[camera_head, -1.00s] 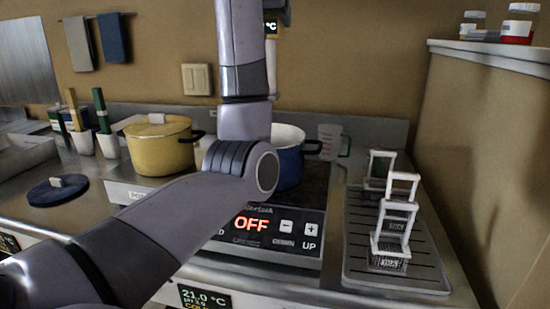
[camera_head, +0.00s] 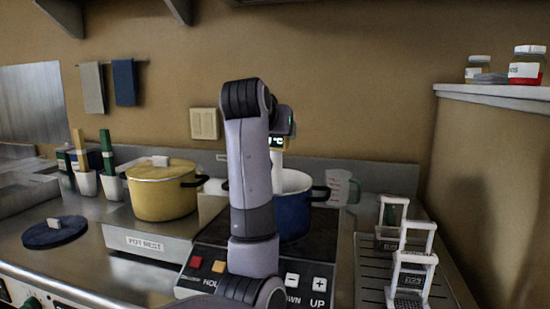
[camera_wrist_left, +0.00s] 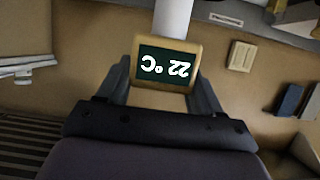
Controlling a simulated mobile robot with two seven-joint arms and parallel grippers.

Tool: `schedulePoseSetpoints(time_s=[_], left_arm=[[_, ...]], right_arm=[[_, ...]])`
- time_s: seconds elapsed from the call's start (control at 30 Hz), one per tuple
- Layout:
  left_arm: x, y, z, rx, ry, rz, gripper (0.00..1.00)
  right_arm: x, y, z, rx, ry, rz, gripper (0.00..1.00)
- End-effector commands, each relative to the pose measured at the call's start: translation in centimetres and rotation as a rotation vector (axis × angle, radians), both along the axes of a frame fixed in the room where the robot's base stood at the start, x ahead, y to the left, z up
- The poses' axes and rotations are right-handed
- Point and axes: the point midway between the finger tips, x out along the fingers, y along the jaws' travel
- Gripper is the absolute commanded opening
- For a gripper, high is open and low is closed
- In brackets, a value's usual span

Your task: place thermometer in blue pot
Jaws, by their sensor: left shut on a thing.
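The thermometer has a lit display box reading 22 °C and a pale stem. Its display shows in the left wrist view (camera_wrist_left: 165,65) between the fingers of my left gripper (camera_wrist_left: 164,80), which is shut on it. In the head view the thermometer (camera_head: 278,158) is upright, with its stem at the back rim of the blue pot (camera_head: 294,216). My own arm covers part of the pot and the stem's lower end, so I cannot tell whether the tip is inside. The blue pot is open and stands on the hot plate. My right gripper is not in view.
A lidded yellow pot (camera_head: 163,195) stands on the pot rest to the left. A blue lid (camera_head: 55,233) lies on the counter. A measuring jug (camera_head: 342,189) is right of the blue pot. White racks (camera_head: 410,275) stand on the drain tray at right.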

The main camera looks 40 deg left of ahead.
Motion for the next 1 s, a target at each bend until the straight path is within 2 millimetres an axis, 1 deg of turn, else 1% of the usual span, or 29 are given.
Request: schedulePoseSetpoints(time_s=[0.03,0.17,0.4,0.5,0.73,0.83,0.87,0.9,0.93,1.0], left_arm=[[0.0,0.0,-0.6,0.001,-0.002,-0.001,0.05],[0.0,0.0,-1.4,0.002,-0.004,0.0,0.05],[0.0,0.0,-4.6,0.001,-0.002,-0.001,0.05],[0.0,0.0,-5.0,0.001,-0.003,-0.001,0.05],[0.0,0.0,-5.0,0.001,-0.004,-0.001,0.05],[0.0,0.0,-5.3,0.001,-0.003,-0.001,0.05],[0.0,0.0,-5.4,0.0,-0.001,-0.001,0.72],[0.0,0.0,-5.3,0.0,-0.001,-0.001,0.85],[0.0,0.0,-5.3,0.0,-0.001,-0.001,0.91],[0.0,0.0,-5.3,0.0,-0.001,-0.001,0.91]], right_arm=[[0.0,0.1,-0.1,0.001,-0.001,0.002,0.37],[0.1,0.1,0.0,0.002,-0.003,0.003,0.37],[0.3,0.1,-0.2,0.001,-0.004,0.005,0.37],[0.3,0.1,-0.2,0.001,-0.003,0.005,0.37],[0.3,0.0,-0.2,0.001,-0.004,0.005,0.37],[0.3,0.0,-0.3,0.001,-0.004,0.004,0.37],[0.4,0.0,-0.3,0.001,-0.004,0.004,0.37],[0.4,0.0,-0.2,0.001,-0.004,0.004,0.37],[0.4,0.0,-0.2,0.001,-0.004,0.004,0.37],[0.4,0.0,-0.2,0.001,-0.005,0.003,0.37]])
